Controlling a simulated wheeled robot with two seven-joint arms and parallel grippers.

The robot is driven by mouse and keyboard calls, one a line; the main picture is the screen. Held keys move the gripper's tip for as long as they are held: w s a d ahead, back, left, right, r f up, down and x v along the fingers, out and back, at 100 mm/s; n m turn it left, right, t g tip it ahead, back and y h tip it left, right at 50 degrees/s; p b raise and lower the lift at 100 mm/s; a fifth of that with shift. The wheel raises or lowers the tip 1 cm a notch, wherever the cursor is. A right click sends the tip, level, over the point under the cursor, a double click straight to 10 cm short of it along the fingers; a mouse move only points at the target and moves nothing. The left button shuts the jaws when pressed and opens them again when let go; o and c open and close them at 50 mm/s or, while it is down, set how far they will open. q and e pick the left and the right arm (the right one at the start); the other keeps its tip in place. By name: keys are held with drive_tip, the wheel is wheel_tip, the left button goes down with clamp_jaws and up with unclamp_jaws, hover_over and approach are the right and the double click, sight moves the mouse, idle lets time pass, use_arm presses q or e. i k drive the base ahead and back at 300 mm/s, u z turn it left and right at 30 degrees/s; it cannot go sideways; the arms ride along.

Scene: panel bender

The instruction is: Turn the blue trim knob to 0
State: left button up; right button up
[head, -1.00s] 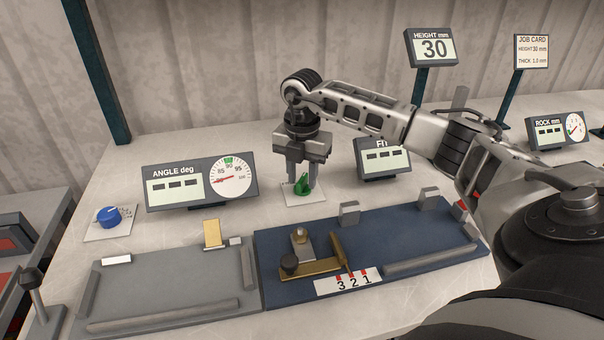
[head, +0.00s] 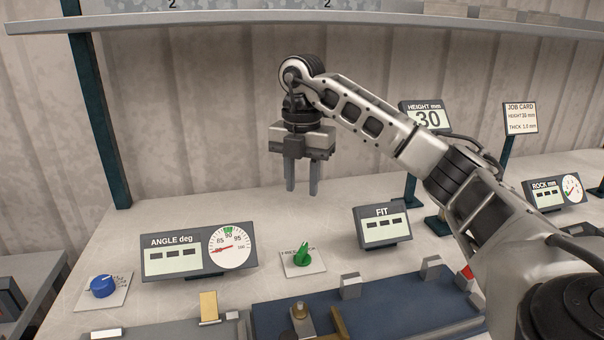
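The blue trim knob (head: 103,286) sits on a small white scale plate (head: 117,298) at the lower left of the head view. The scale marks are too small to read. My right gripper (head: 302,190) hangs fingers down in the air, above and behind the green knob (head: 303,255). Its two fingers are apart with nothing between them. It is well to the right of the blue knob and touches nothing. My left gripper is not in view.
The angle display (head: 199,252) stands between the blue knob and the green knob, with dashes and a dial. The fit display (head: 382,226) stands to the right. A blue fixture plate (head: 400,311) lies in front. A shelf (head: 400,19) crosses the top.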

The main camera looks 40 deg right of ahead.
sight(103, 286)
drive_tip(key=k, duration=1)
